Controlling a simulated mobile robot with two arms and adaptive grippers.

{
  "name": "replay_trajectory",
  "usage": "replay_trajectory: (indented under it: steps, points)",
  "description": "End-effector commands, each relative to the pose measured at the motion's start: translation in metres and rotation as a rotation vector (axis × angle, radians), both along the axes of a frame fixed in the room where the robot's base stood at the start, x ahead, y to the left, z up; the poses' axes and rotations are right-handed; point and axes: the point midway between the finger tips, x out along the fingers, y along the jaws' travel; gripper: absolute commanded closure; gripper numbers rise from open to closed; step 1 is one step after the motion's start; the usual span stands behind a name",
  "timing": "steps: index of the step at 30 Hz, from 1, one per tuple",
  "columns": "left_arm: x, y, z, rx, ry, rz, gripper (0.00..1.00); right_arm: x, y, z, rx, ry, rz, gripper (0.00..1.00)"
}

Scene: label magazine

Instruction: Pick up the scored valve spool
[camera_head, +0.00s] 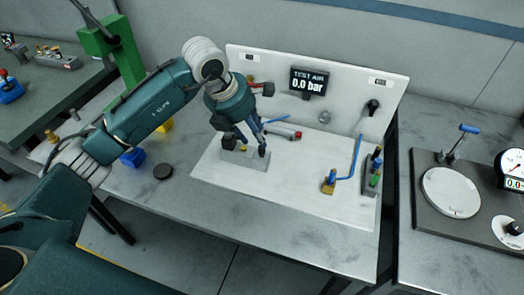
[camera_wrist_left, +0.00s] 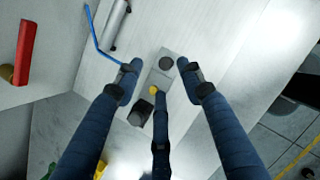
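My left gripper (camera_head: 246,148) is above a small grey block (camera_head: 247,172) at the left of the white test board. In the left wrist view the spread fingers of the gripper (camera_wrist_left: 158,70) frame the grey block (camera_wrist_left: 157,79). The block has a dark round opening or cap (camera_wrist_left: 166,63) on top. A yellow piece (camera_wrist_left: 154,90) shows beside the middle finger, and a small dark square part (camera_wrist_left: 141,112) is near it. The fingers are open, with nothing held between them. I cannot tell which part is the scored valve spool. My right gripper is not in view.
The white board (camera_head: 215,165) has an upright panel with a display (camera_head: 308,82) reading 0.0 bar. The board's front is clear.

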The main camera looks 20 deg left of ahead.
Motion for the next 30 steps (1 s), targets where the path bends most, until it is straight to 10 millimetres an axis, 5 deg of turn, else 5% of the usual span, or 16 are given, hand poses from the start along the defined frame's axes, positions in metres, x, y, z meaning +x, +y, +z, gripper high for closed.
replay_trajectory:
  steps: [9, 18, 24, 30]
  points:
    - [0.007, -0.015, -0.039, -0.002, 0.004, 0.001, 0.61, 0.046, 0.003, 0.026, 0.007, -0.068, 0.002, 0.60]
    - [0.009, -0.016, -0.047, -0.001, 0.001, 0.000, 0.61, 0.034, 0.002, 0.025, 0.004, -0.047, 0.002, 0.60]
    - [0.009, -0.016, -0.047, -0.001, 0.001, 0.000, 0.97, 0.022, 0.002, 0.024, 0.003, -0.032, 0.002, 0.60]
    - [0.010, -0.016, -0.046, -0.001, 0.000, 0.000, 1.00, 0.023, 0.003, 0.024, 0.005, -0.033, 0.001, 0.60]
